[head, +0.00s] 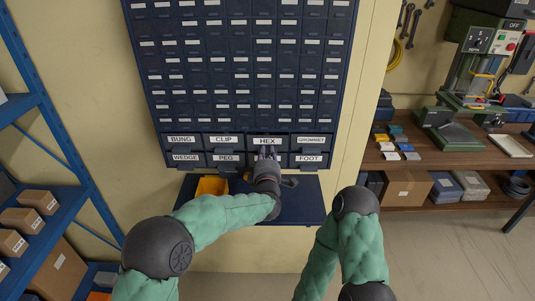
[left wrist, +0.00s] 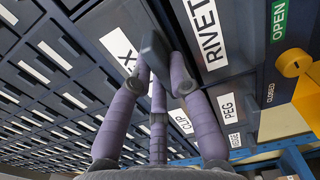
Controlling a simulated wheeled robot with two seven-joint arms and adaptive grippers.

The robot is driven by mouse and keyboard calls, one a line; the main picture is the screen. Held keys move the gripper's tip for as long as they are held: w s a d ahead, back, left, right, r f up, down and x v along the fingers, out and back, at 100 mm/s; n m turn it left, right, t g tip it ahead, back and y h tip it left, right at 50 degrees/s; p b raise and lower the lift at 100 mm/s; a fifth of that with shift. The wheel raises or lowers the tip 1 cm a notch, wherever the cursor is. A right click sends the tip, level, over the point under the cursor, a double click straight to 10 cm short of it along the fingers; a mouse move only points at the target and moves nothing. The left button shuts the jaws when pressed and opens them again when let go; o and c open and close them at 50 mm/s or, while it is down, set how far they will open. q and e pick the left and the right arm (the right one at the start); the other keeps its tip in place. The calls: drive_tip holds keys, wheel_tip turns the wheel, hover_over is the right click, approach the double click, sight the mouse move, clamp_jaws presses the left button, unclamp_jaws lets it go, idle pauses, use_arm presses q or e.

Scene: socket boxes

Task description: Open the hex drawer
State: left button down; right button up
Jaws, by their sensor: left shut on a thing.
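The hex drawer (head: 261,140) is a dark blue drawer with a white HEX label in the upper row of large drawers on the wall cabinet. Its front looks about level with its neighbours. My left gripper (head: 267,153) is at the drawer's front, just below the label. In the left wrist view, its purple fingers (left wrist: 153,72) are closed around the dark handle (left wrist: 155,50), beside the label's visible X. The fingers hide part of the drawer front. My right arm shows at the lower right in the head view, but its gripper does not.
The CLIP drawer (head: 223,140) and GROMMET drawer (head: 311,140) flank the hex drawer. The RIVET drawer (left wrist: 215,45) is directly below. A blue shelf (head: 300,205) with a yellow bin (head: 211,186) juts out under the cabinet. A workbench (head: 450,155) stands at right.

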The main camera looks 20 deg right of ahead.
use_arm(q)
drive_tip(key=b+v, duration=0.5)
drive_tip(key=v, duration=0.7)
drive_tip(key=shift+s, duration=0.1)
drive_tip(key=c, duration=1.1)
unclamp_jaws()
drive_tip(key=shift+c, duration=0.2)
drive_tip(key=v, duration=1.2)
